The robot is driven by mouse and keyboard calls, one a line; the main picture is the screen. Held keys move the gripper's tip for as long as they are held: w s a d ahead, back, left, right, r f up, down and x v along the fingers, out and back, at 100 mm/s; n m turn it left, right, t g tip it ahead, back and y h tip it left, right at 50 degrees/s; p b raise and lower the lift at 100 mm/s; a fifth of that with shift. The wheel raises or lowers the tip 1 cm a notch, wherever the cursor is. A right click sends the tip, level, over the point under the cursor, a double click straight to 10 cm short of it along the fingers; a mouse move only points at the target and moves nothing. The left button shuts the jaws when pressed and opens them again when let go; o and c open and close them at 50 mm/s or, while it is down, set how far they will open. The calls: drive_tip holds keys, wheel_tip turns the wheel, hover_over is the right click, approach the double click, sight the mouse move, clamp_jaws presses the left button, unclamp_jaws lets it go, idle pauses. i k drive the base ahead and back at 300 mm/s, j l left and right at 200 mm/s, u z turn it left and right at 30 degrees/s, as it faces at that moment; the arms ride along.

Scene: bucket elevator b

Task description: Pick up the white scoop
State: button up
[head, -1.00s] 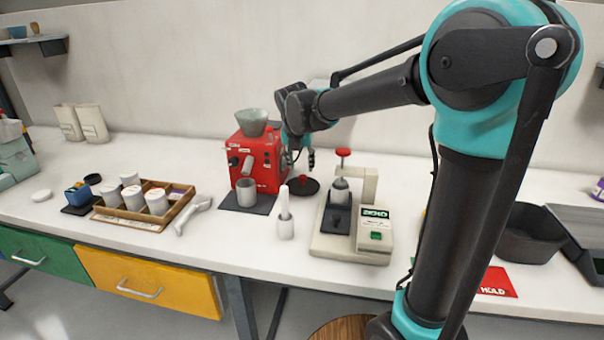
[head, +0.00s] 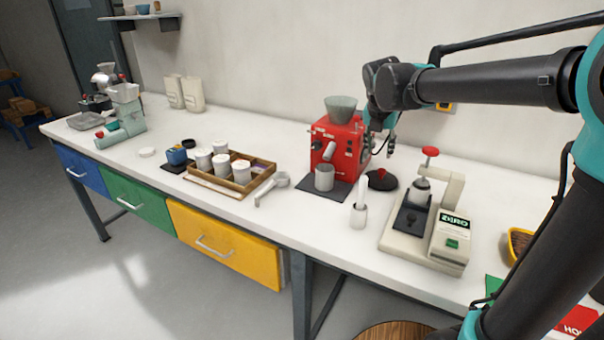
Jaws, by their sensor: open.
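A white scoop (head: 272,190) lies on the white bench, just right of the wooden tray (head: 232,184) and left of the dark mat under the red machine. Its round end is at the upper right and its handle points down-left. My gripper (head: 391,147) hangs pointing down beside the red machine's right side, above and behind the black disc with a red knob. It is open and small in view, with nothing seen between its fingers. It is apart from the scoop, well to its right.
The red machine (head: 338,143) with a bowl on top stands between my gripper and the scoop. A metal cup (head: 324,178) and a white holder (head: 358,214) stand in front. White jars fill part of the tray. A beige press (head: 424,233) is at right. Bench left of the tray is partly clear.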

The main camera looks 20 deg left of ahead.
sight(272, 187)
drive_tip(key=u, duration=1.2)
